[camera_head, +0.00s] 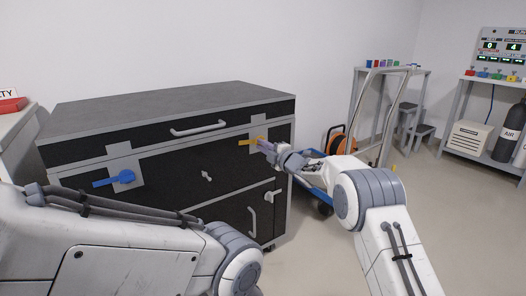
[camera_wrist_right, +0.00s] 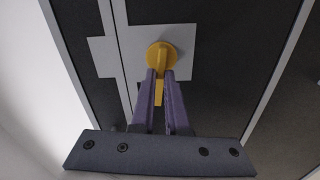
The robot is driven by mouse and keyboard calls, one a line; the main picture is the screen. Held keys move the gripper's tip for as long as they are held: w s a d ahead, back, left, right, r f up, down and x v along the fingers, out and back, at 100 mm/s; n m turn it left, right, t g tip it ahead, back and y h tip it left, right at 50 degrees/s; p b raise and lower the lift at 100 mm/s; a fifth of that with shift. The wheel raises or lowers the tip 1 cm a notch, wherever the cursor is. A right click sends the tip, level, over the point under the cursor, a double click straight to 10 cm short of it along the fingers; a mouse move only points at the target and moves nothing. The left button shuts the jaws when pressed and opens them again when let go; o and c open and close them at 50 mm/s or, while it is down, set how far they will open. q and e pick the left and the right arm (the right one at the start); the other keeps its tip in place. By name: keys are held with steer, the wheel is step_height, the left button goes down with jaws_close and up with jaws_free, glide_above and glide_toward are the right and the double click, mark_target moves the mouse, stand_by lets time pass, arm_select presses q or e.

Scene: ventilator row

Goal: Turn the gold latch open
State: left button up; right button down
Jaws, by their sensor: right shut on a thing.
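The gold latch (camera_head: 246,141) is on the right part of the dark cabinet's front (camera_head: 180,160), below the top drawer. In the head view its visible end points left, about level. In the right wrist view the gold latch (camera_wrist_right: 160,54) shows its round hub on a grey plate, with its lever between the fingers. My right gripper (camera_head: 264,145) is shut on the lever; its fingers also show in the right wrist view (camera_wrist_right: 160,88). A blue latch (camera_head: 114,178) sits on the left of the cabinet front. My left arm crosses the lower left; its gripper is not seen.
A grey drawer handle (camera_head: 198,129) and a small knob (camera_head: 206,176) stick out of the cabinet front. A metal cart frame (camera_head: 378,110), an orange reel (camera_head: 338,142) and a shelf with a black air cylinder (camera_head: 510,130) stand to the right. The floor at right is clear.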

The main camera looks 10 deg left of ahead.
steer(key=shift+f+n+b, duration=0.15)
steer(key=shift+n+b, duration=0.3)
steer(key=shift+n, duration=0.35)
steer(key=shift+a, duration=0.1)
steer(key=c, duration=0.9)
jaws_free()
steer(key=shift+p+v, duration=1.15)
steer(key=shift+v, duration=4.15)
